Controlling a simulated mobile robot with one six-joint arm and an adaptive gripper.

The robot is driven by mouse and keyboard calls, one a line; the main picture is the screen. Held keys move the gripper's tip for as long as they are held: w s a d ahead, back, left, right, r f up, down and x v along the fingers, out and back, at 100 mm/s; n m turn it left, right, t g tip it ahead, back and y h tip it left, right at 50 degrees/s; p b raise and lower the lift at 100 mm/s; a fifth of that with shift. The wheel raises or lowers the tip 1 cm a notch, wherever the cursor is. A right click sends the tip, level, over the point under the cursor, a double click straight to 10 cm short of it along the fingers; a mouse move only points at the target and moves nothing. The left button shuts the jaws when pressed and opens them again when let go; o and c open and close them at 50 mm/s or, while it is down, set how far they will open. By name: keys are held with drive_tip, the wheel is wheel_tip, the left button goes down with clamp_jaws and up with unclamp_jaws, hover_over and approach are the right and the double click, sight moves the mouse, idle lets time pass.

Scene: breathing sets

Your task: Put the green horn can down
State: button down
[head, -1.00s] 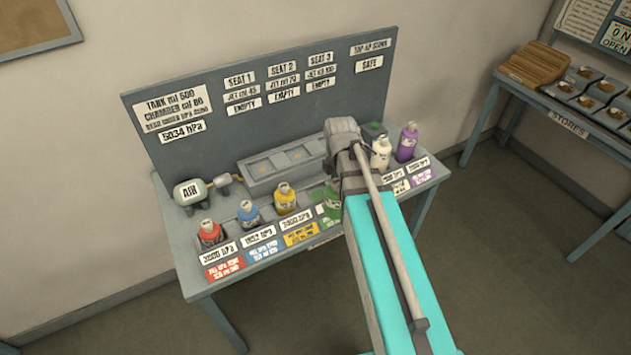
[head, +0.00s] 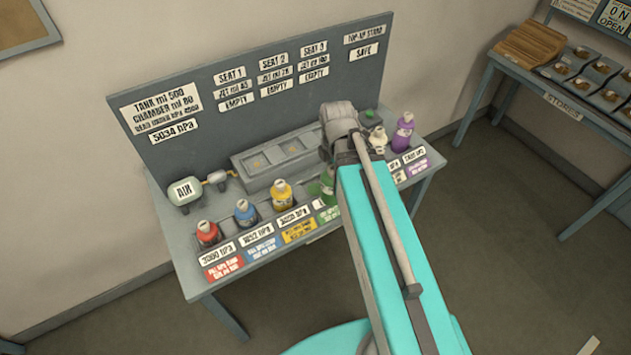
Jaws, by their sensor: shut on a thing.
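The green horn can (head: 328,187) is at the table's front row, right of the yellow can, and mostly hidden behind my arm. My gripper (head: 325,160) is at the far end of my arm, over the green can, and shut on it. Its fingertips are largely hidden by the arm. I cannot tell whether the can's base touches the table (head: 185,262).
Red (head: 208,234), blue (head: 246,213) and yellow (head: 282,195) cans stand left of the green one. White (head: 377,139) and purple (head: 403,132) cans stand right. A grey seat block (head: 243,171) and air tank (head: 186,194) lie behind. A stores table (head: 497,62) is at right.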

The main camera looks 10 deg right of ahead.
drive_tip(key=w+a+f+b, duration=0.2)
drive_tip(key=w+f+b, duration=0.7)
drive_tip(key=w, duration=0.3)
drive_tip(key=shift+w, duration=0.35)
drive_tip(key=shift+w+f+b, duration=0.2)
drive_tip(key=shift+f+b, duration=0.8)
drive_tip(key=shift+w+f+b, duration=0.2)
drive_tip(key=shift+f+b, duration=0.75)
drive_tip(key=shift+f, duration=0.25)
drive_tip(key=shift+c, duration=1.3)
unclamp_jaws()
drive_tip(key=shift+r, duration=0.1)
